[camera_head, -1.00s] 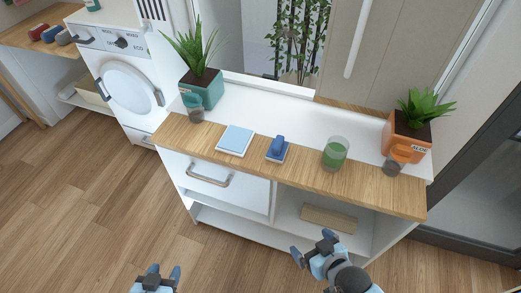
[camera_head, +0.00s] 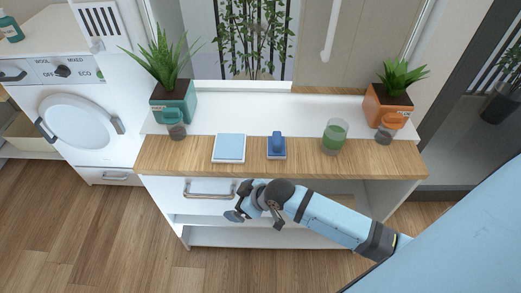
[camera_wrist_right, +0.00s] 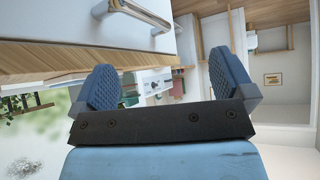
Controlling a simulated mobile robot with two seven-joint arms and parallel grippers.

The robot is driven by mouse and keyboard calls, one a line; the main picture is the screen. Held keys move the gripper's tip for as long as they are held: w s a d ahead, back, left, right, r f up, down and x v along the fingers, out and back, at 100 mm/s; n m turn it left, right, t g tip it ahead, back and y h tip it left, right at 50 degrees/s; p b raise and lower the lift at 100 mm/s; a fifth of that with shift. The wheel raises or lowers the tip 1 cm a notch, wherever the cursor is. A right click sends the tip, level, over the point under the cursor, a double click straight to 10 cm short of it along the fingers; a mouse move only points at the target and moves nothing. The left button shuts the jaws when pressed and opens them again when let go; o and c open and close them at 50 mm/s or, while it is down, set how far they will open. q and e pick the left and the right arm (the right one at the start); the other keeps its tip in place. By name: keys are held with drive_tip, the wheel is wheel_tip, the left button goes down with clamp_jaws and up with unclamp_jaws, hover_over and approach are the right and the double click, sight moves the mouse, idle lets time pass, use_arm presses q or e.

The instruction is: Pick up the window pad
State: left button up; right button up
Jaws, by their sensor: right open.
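A dark blue pad with a raised grip on top (camera_head: 277,147), which looks like the window pad, lies on the wooden front strip of the counter (camera_head: 380,162). A light blue square cloth or tile with a white border (camera_head: 229,147) lies to its left. My right gripper (camera_head: 238,206) is open and empty in front of the cabinet, lower than the counter top and left of the blue pad. In the right wrist view its two ridged fingers (camera_wrist_right: 165,84) stand wide apart with nothing between them. The blue pad does not show there. My left gripper is out of view.
A green-filled glass (camera_head: 334,136) stands right of the blue pad. A teal planter (camera_head: 176,106) and an orange planter (camera_head: 388,104) stand at the counter's ends, each with a small dark cup nearby. The drawer handle (camera_head: 210,189) juts out beside my right gripper.

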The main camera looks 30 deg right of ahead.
sight(277, 138)
drive_tip(key=w+d+r+n+g+b, duration=0.1)
drive_tip(key=w+d, duration=0.1)
drive_tip(key=w, duration=0.1)
drive_tip(key=w+d+r+n+g+h+b, duration=0.1)
drive_tip(key=w+d+r, duration=0.1)
drive_tip(key=w+d, duration=0.1)
drive_tip(key=w+d+r+n+g+h+b, duration=0.1)
drive_tip(key=w+d+g+b, duration=0.1)
drive_tip(key=w+d, duration=0.1)
drive_tip(key=shift+w+d+r+n, duration=0.3)
drive_tip(key=shift+w+r, duration=0.1)
drive_tip(key=shift+w, duration=0.15)
drive_tip(key=w+d+r+g+h+b, duration=0.3)
drive_tip(key=d+r, duration=0.7)
drive_tip(key=d, duration=0.1)
drive_tip(key=shift+n, duration=0.4)
drive_tip(key=f, duration=0.8)
drive_tip(key=shift+d+f, duration=0.1)
drive_tip(key=shift+d, duration=0.1)
drive_tip(key=shift+s+d+f+b, duration=0.15)
drive_tip(key=shift+f, duration=1.2)
drive_tip(key=shift+s+d+f+b, duration=0.1)
drive_tip(key=shift+s+f+b, duration=0.05)
drive_tip(key=shift+f, duration=1.2)
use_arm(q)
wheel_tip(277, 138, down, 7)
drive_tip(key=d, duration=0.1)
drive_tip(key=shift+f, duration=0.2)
use_arm(e)
drive_tip(key=c, duration=0.6)
